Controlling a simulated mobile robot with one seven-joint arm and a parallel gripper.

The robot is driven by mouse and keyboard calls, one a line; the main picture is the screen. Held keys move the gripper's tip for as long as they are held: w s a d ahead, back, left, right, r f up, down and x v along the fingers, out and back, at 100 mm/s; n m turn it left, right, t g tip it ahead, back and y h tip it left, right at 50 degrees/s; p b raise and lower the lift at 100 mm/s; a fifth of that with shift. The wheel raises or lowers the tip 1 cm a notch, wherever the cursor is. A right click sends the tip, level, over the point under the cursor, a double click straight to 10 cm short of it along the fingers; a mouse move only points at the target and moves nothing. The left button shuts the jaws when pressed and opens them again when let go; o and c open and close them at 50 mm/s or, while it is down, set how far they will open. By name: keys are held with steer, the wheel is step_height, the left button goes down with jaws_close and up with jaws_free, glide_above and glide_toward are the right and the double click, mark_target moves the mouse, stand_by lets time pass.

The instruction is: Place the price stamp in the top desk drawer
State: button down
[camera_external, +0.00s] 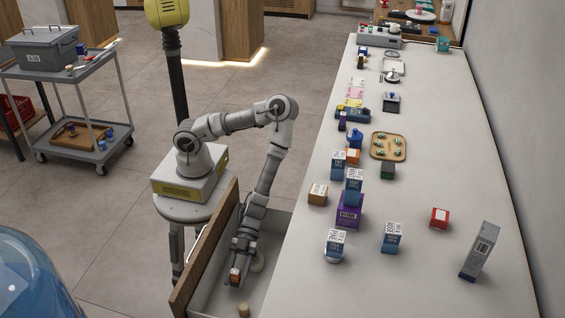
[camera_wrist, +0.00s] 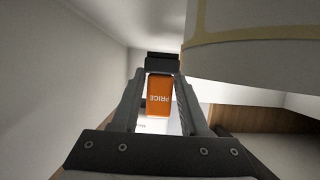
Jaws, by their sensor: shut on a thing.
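The price stamp is orange with "PRICE" lettering and a dark end, seen between the fingers in the wrist view (camera_wrist: 159,97). My gripper (camera_wrist: 160,100) is shut on the stamp. In the external view my gripper (camera_external: 236,272) points down inside the open top desk drawer (camera_external: 203,257), and the orange stamp shows small at its tip. The drawer has a wooden front and pale inside. Whether the stamp touches the drawer floor cannot be told.
A small tan-topped item (camera_external: 244,310) is near the drawer's front end. The white counter (camera_external: 400,290) with several boxes borders the drawer.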

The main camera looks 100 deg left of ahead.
steer(key=shift+f, duration=0.3)
steer(key=shift+c, duration=2.1)
jaws_free()
steer(key=shift+r, duration=0.5)
steer(key=p+v, duration=0.3)
steer(key=v, duration=0.3)
steer(key=shift+a+r, duration=0.3)
steer(key=shift+r, duration=0.05)
steer(key=shift+a+r, duration=0.1)
steer(key=shift+a, duration=0.3)
